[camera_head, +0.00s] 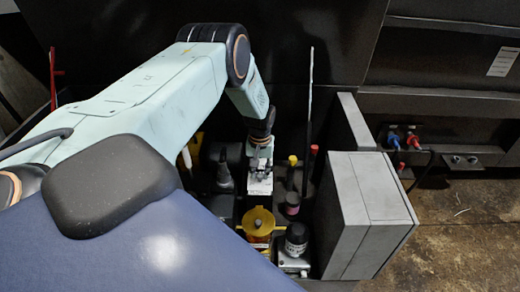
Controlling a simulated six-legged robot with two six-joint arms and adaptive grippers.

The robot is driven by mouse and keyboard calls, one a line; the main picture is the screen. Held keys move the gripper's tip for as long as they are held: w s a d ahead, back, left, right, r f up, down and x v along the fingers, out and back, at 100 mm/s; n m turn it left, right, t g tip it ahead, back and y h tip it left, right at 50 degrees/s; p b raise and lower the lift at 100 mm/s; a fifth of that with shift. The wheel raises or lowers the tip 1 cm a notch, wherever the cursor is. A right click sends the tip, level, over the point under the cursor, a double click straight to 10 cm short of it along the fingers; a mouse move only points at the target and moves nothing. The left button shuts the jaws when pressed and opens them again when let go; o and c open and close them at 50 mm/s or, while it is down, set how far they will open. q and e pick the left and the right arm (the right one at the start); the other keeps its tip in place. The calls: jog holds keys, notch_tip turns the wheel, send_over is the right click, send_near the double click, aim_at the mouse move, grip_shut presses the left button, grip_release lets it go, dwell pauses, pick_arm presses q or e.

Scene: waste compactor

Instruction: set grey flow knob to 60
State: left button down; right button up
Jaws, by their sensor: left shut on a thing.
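My left arm comes in from the left and bends down, and my left gripper (260,170) points down among the compactor's fittings. It is shut on a small light grey piece (260,187), which I take to be the grey flow knob. The fingers cover much of it, and no scale or number can be read. A yellow fitting (258,222) stands just in front of the gripper, and a black-capped cylinder (297,234) stands to its right. My right gripper is not in view.
A grey box (365,215) stands close to the right of the fittings. A red-topped rod (313,150) and a yellow-topped one (292,160) rise beside the gripper. Blue and red connectors (403,140) are at the right. Bare floor (460,235) shows at lower right.

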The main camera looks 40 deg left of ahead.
aim_at(260, 174)
pick_arm(q)
jog(key=shift+s+f, duration=0.15)
jog(key=c, duration=1.1)
grip_release()
notch_tip(260, 174, up, 12)
